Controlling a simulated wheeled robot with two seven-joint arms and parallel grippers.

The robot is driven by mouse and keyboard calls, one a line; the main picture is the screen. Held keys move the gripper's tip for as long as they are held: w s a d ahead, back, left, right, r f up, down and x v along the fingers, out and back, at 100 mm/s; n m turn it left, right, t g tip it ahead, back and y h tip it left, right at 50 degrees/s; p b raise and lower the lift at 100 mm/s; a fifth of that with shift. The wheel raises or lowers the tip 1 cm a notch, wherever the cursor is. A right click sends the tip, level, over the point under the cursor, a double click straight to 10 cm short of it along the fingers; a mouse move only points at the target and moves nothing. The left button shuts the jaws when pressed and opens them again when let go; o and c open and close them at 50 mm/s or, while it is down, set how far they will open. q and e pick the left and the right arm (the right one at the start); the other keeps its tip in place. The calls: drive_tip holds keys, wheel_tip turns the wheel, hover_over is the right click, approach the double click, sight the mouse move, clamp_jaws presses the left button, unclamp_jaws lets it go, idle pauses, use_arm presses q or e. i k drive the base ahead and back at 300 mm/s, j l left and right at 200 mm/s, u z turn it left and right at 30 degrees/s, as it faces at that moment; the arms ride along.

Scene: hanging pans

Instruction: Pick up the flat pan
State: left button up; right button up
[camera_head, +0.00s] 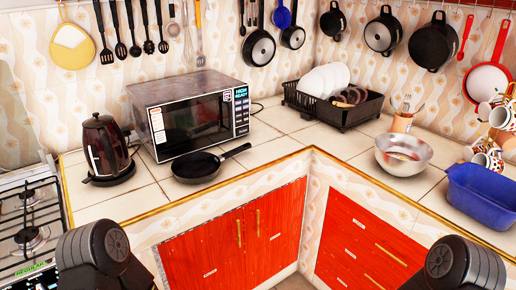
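A black flat pan (197,167) rests on the tiled counter in front of the microwave. Its handle points right and slightly back, with the tip at the right side of the microwave's front. The pan's base lies near the counter's gold front edge, and nothing covers it. Dark rounded parts of my arms show at the bottom left and bottom right, well apart from the pan. Neither of my grippers shows in the view.
A kettle (107,148) stands left of the pan, with the microwave (160,92) behind it. A dish rack (340,113), metal bowl (403,157) and blue tub (483,200) are to the right. Several pans hang above. The counter right of the handle is clear.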

sight(198, 168)
drive_tip(key=i+j+z, duration=0.9)
drive_tip(key=j+z, duration=0.2)
